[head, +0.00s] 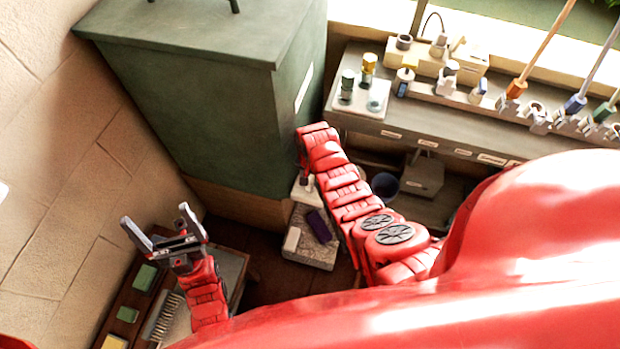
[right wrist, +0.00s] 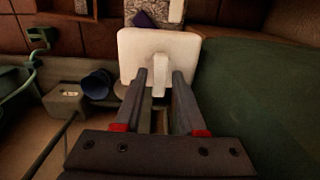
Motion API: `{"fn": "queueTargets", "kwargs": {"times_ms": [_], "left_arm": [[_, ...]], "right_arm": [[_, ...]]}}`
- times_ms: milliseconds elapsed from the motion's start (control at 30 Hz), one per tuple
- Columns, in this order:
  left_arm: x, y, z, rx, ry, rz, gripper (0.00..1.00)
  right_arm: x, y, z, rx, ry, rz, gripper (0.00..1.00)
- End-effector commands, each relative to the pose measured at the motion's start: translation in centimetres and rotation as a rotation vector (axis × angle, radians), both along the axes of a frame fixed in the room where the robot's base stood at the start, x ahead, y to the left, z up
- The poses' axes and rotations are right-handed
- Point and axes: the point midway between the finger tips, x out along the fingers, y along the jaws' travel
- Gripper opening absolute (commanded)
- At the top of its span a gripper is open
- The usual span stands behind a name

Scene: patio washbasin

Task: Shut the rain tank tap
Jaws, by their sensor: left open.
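The rain tank is the large dark green box (head: 195,110) with a flat lid, against the wall in the head view; its green side (right wrist: 250,105) fills the right of the right wrist view. A white square piece with a short upright lever, which looks like the tap (right wrist: 158,75), lies ahead of my right gripper (right wrist: 160,78). That gripper is open, its two fingertips either side of the lever with gaps showing.
A grey bench (head: 350,105) right of the tank carries small bottles and several long-handled tools. Below are a dark blue bucket (head: 385,186) and a grey box (head: 422,175). A stone block (head: 312,250) stands below the tank. A brush tray (head: 140,310) is at lower left.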

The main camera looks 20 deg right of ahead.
Motion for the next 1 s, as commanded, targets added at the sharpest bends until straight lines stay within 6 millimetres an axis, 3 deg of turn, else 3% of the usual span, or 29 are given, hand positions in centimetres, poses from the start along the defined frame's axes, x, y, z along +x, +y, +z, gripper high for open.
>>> {"fn": "queueTargets", "kwargs": {"times_ms": [367, 567, 767, 1000], "left_arm": [[0.0, 0.0, 0.0, 0.0, 0.0, 0.0, 1.0], [0.0, 0.0, -0.2, 0.0, 0.0, 0.0, 1.0], [0.0, 0.0, -0.8, 0.0, 0.0, 0.0, 1.0], [0.0, 0.0, -1.7, 0.0, 0.0, 0.0, 1.0]], "right_arm": [[0.0, 0.0, 0.1, -0.001, -0.001, 0.001, 0.51], [0.1, 0.0, 1.3, 0.0, -0.002, 0.001, 0.51], [0.1, 0.0, 4.0, 0.0, -0.005, 0.001, 0.51], [0.2, 0.0, 8.6, 0.0, -0.009, 0.001, 0.51]]}}
